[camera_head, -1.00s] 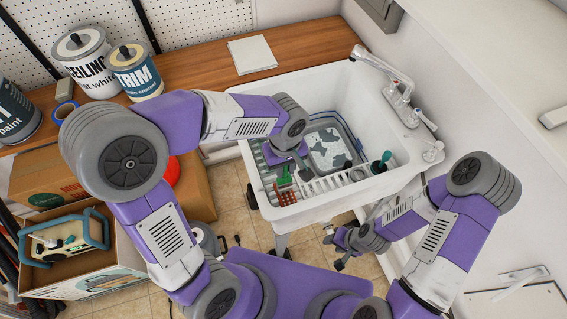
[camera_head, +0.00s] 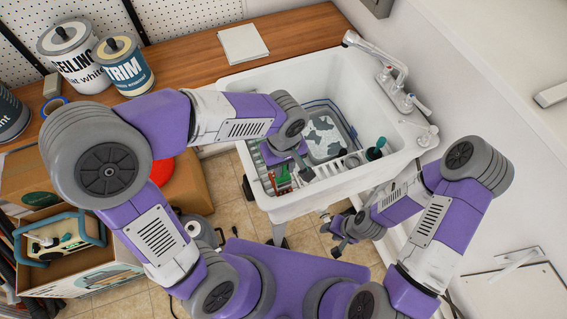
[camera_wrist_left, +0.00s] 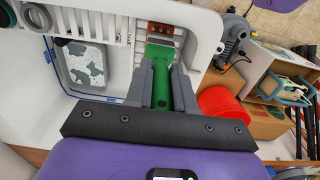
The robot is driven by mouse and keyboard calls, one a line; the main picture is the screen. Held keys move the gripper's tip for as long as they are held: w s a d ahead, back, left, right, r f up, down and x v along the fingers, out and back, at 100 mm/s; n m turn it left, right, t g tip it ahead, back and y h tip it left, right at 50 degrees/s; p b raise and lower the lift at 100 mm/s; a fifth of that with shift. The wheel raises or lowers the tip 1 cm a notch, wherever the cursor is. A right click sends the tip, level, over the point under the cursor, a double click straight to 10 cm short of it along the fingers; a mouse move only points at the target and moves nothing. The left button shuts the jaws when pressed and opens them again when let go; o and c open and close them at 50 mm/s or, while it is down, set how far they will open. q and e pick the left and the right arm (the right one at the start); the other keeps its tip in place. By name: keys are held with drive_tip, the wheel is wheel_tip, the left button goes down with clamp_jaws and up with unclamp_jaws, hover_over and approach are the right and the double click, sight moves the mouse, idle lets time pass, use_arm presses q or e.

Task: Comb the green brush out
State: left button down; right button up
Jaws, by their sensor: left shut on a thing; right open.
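My left gripper (camera_head: 295,172) is over the near-left part of the white sink (camera_head: 360,185). It is shut on the handle of the green brush (camera_wrist_left: 161,82), between its two fingers in the left wrist view. In that view the brush's far end meets or overlaps a red comb (camera_wrist_left: 161,31); whether they touch cannot be told. In the head view the green brush (camera_head: 282,170) shows just above the red comb (camera_head: 283,188) at the sink's near-left rim. My right gripper (camera_head: 336,232) is open and empty, outside the sink below its front rim.
A grey tray with a mottled patch (camera_head: 325,138) sits in the sink. A dark teal-handled tool (camera_head: 376,149) stands at the rim's right. The faucet (camera_head: 388,72) rises at the back right. Paint cans (camera_head: 123,66) stand on the wooden counter; cardboard boxes (camera_head: 75,270) are at left.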

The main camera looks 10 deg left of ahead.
use_arm(q)
drive_tip(key=shift+r+p, duration=2.85)
drive_tip(key=shift+r, duration=1.05)
drive_tip(key=shift+f, duration=0.1)
drive_tip(key=c, duration=1.5)
unclamp_jaws()
drive_tip(key=shift+c, duration=0.2)
clamp_jaws()
